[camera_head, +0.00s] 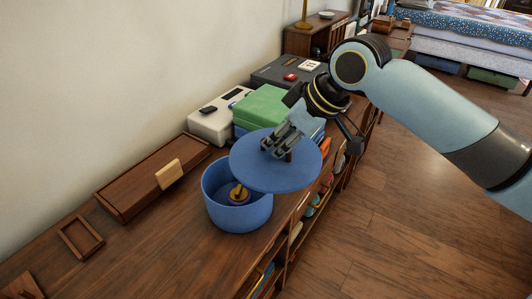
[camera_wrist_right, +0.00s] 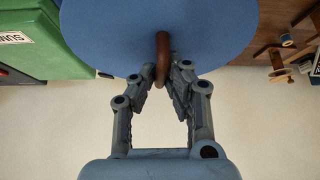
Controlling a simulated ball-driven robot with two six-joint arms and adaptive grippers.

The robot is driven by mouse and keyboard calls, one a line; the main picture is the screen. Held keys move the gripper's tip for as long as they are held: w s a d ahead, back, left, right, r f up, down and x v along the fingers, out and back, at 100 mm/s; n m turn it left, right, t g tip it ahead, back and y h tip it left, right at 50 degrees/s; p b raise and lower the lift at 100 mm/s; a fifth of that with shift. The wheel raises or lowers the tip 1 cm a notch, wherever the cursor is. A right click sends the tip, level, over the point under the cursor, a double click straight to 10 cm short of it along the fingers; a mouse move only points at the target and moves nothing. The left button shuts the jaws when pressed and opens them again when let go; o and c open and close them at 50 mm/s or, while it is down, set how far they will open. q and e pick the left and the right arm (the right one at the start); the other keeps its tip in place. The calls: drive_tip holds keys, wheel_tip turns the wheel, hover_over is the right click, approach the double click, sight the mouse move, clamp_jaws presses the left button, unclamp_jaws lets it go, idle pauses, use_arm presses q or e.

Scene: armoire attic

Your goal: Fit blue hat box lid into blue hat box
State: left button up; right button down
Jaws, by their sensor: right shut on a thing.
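The blue hat box (camera_head: 240,214) stands open on the wooden cabinet top, with a yellow and dark object (camera_head: 238,194) inside. The round blue lid (camera_head: 262,172) is held above the box, to its upper right in the head view, and hides part of the opening. My right gripper (camera_head: 283,150) is shut on the lid's brown knob. In the right wrist view the gripper (camera_wrist_right: 162,90) pinches the knob (camera_wrist_right: 162,55), and the lid (camera_wrist_right: 150,25) fills the top of the picture. The lid looks apart from the box. My left gripper does not show.
A green box (camera_head: 262,105) on a blue one and a white case (camera_head: 212,125) stand behind the lid. A long wooden box (camera_head: 145,185) lies along the wall, with a small wooden tray (camera_head: 80,237) nearby. The cabinet top (camera_head: 160,260) in front is clear.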

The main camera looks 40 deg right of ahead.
sight(251, 146)
drive_tip(key=shift+s+d, duration=0.2)
drive_tip(key=shift+d, duration=0.2)
drive_tip(key=w+a+f, duration=0.2)
drive_tip(key=shift+w, duration=0.4)
drive_tip(key=w+f, duration=0.1)
drive_tip(key=w+a+f, duration=0.1)
drive_tip(key=w, duration=0.2)
drive_tip(key=shift+w+a+f, duration=0.1)
drive_tip(key=shift+a+f, duration=0.25)
drive_tip(key=shift+f, duration=0.05)
drive_tip(key=shift+w+a+f, duration=0.25)
drive_tip(key=shift+w+f, duration=0.15)
drive_tip(key=shift+w, duration=0.15)
drive_tip(key=shift+w+a+f, duration=0.25)
drive_tip(key=shift+w+f, duration=0.15)
drive_tip(key=shift+w, duration=0.15)
drive_tip(key=shift+w+a+f, duration=0.15)
drive_tip(key=shift+w, duration=0.15)
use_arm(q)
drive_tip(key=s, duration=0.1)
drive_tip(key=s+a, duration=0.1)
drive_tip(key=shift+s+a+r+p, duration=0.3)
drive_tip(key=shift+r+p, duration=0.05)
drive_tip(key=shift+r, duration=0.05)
use_arm(e)
wheel_tip(251, 146, down, 4)
drive_tip(key=shift+f, duration=0.1)
